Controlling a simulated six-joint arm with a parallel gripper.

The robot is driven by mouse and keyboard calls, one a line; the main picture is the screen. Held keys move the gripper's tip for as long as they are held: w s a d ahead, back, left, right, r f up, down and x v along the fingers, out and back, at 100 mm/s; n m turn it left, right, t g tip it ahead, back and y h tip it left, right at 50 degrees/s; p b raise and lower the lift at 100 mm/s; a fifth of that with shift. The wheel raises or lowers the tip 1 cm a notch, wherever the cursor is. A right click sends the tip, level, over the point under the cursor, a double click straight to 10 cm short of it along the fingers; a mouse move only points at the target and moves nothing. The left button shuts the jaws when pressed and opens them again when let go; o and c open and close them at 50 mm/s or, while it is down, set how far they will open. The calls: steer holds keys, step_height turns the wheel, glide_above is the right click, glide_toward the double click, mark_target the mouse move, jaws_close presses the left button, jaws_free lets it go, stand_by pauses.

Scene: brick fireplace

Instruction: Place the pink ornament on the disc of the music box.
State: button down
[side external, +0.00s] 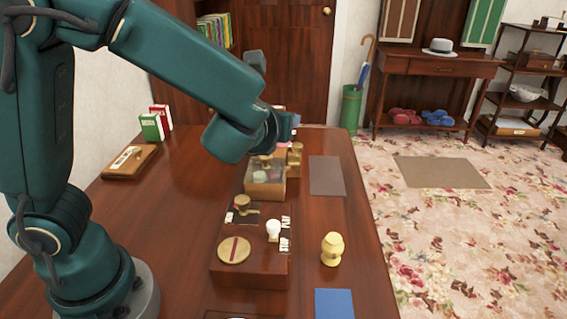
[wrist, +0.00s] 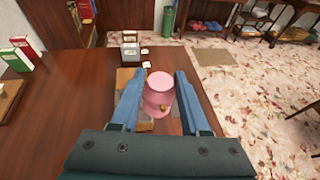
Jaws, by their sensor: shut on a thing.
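The pink ornament (wrist: 158,88) is a rounded pink piece with a small gold detail low on its front. It sits between the blue fingers of my gripper (wrist: 157,92), which is shut on it. In the side external view my gripper (side external: 288,128) is beyond the small wooden box, and the arm hides most of the ornament. What seems to be the music box (side external: 250,272) is a dark wooden box nearer the camera. A round brass disc (side external: 234,250) with a reddish stripe lies on its top, with no ornament on it. The music box is not in the wrist view.
A white-topped piece (side external: 273,230) and a brass piece (side external: 242,203) stand on the dark box. A gold ornament (side external: 332,248) stands to its right, near a blue mat (side external: 334,303). A small wooden box (side external: 265,188) stands behind. The table's left side is mostly clear.

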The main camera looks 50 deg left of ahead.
step_height(320, 180, up, 2)
steer(key=shift+r, duration=0.2)
steer(key=s+a+f+n+g+y, duration=0.2)
steer(key=s+a+f+n+g, duration=0.25)
steer(key=s+n+g, duration=0.5)
steer(key=s+a+f+n+g+y, duration=0.2)
steer(key=s+a+f+n+g, duration=0.3)
steer(key=s+n+g, duration=0.4)
steer(key=s+d+f+n+g+h, duration=0.1)
steer(key=s+d+n+g+h, duration=0.65)
steer(key=n+h, duration=0.45)
step_height(320, 180, up, 10)
steer(key=r+n+t+h, duration=0.1)
steer(key=n+t+h, duration=1.3)
steer(key=n+t, duration=0.4)
glide_above(234, 249)
steer(key=g, duration=0.1)
steer(key=shift+n, duration=0.25)
steer(key=shift+f, duration=6.8)
